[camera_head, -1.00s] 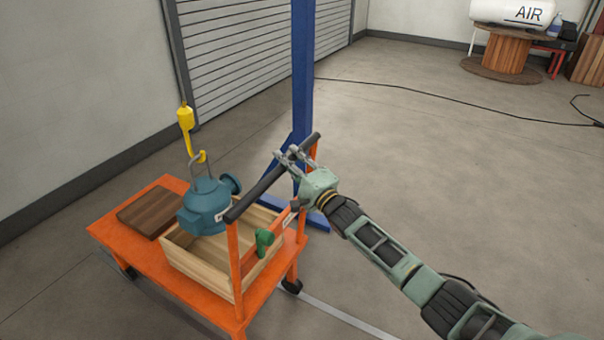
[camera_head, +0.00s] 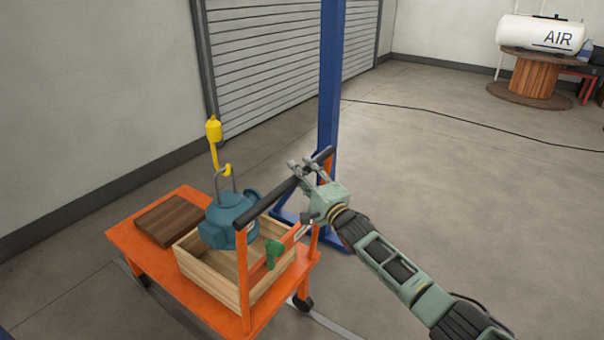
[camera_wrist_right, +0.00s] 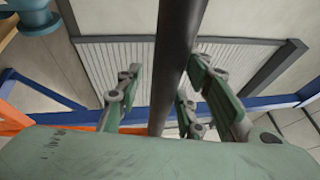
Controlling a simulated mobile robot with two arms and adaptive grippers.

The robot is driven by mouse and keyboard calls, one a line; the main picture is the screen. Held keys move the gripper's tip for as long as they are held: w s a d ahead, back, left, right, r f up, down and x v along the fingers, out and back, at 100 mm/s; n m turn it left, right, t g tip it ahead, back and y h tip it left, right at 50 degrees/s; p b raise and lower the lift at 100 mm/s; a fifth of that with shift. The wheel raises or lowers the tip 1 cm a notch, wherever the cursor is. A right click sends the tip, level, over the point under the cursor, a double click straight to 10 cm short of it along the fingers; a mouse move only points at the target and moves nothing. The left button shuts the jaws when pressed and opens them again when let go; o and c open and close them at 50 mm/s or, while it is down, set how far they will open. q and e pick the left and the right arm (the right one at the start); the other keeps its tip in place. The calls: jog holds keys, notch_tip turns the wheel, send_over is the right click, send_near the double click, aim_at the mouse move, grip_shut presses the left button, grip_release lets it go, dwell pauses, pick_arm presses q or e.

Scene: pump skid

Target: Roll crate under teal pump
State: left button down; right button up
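The teal pump (camera_head: 222,230) hangs by its loop from a yellow hook (camera_head: 226,170). In the head view it overlaps the far left part of the open wooden crate (camera_head: 215,281), and its height above the crate is hard to judge. The crate stands on an orange cart (camera_head: 140,252) with a dark push bar (camera_head: 266,204). My right gripper (camera_head: 305,172) is at the far right part of the bar. In the right wrist view its fingers (camera_wrist_right: 165,95) stand on both sides of the bar, with a visible gap on the left side. My left gripper is not in view.
A brown board (camera_head: 170,220) lies on the cart beside the crate. A green part (camera_head: 273,252) shows at the crate's near right side. A blue post (camera_head: 331,90) with floor legs stands close behind the cart. Open floor (camera_head: 470,200) lies right; a cable crosses it.

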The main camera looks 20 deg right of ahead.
jog(key=shift+r, duration=0.15)
jog(key=shift+d, duration=0.1)
jog(key=v, duration=1.2)
